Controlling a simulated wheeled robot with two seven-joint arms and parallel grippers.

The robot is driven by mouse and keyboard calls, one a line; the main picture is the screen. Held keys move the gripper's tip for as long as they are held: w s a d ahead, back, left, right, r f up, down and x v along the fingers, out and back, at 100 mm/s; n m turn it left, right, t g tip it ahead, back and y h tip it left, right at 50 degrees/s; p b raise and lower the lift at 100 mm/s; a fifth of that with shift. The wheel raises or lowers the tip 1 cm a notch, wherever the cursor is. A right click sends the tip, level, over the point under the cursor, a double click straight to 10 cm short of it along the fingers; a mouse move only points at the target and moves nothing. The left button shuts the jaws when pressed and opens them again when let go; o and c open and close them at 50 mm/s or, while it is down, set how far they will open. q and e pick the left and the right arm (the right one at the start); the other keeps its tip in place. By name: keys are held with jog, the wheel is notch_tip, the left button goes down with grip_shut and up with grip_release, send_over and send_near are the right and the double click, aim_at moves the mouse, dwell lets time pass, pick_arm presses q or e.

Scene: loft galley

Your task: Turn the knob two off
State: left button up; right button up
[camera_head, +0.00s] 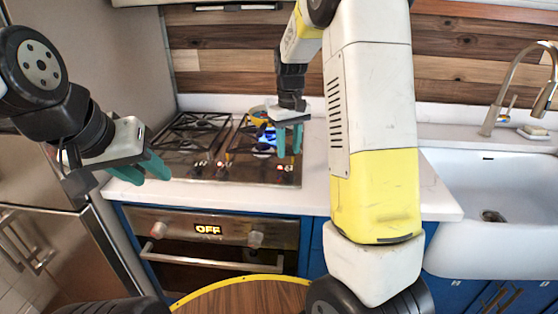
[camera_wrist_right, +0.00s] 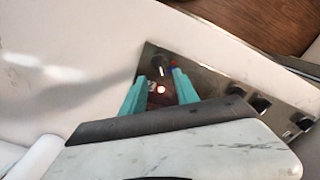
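The cooktop (camera_head: 185,160) has small control knobs (camera_head: 209,168) along its front part; I cannot read their numbers. A blue flame (camera_head: 268,136) burns on the right side of the cooktop. My right gripper (camera_head: 289,145) points down over the cooktop's right edge, fingers apart. In the right wrist view its teal fingers (camera_wrist_right: 160,90) are spread, with a red and white lit spot between them. A dark knob (camera_wrist_right: 160,65) shows just beyond the fingertips, and more knobs (camera_wrist_right: 260,102) lie to the right. My left gripper (camera_head: 142,171) is open and empty at the cooktop's front left.
The oven (camera_head: 208,231) below reads OFF. A white sink (camera_head: 490,190) with a faucet (camera_head: 507,85) is at the right. The white counter's front strip (camera_head: 240,197) is clear.

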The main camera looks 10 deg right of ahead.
aim_at(288, 171)
notch_tip(288, 171, down, 8)
jog(key=shift+r, duration=0.1)
dwell(0.4)
jog(key=shift+c, duration=0.5)
grip_shut()
